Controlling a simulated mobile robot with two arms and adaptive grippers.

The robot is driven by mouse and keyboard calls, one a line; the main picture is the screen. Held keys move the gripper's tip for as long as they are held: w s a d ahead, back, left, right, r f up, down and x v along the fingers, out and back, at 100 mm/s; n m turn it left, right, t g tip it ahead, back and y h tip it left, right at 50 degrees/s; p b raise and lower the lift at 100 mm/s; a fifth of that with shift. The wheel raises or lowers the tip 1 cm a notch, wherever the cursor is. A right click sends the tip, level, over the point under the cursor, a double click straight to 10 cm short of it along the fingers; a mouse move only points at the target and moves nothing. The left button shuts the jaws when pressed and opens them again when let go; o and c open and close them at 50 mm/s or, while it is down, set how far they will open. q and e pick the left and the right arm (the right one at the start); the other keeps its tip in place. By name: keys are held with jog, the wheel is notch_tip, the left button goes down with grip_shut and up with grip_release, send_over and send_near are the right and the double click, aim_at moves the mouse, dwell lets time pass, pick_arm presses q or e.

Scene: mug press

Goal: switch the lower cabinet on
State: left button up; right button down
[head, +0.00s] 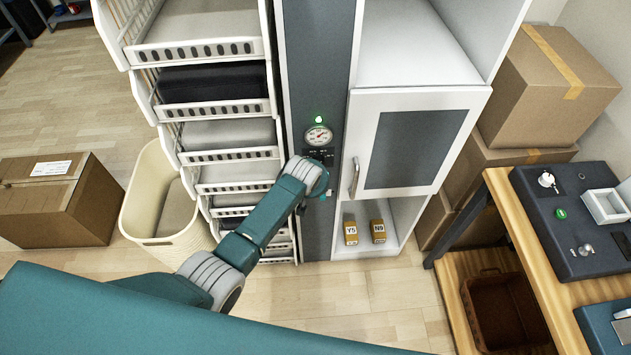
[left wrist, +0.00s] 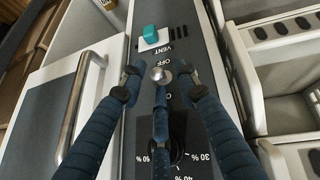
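A dark control panel (head: 309,80) runs down the tall unit, with a lit green lamp (head: 318,119) and a round gauge (head: 319,136). In the left wrist view, where the lettering is upside down, a small silver toggle (left wrist: 157,75) stands between an OFF label and a partly hidden one. My left gripper (left wrist: 158,82) is at the panel, its fingers spread around the toggle. I cannot tell whether any finger touches it, nor which way it is tipped. In the head view my own wrist hides the lower panel. My right gripper is not in view.
A teal VENT switch (left wrist: 150,34) and a percent dial (left wrist: 177,150) sit close by on the panel. A cabinet door handle (head: 354,178) sticks out to the right in the head view. Wire drawers (head: 222,104) and a cream bin (head: 142,195) stand to the left.

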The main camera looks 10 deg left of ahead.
pick_arm(q)
jog(key=v, duration=0.7)
jog(key=shift+s+r, duration=0.25)
jog(key=shift+r, duration=0.1)
jog(key=shift+f, duration=0.1)
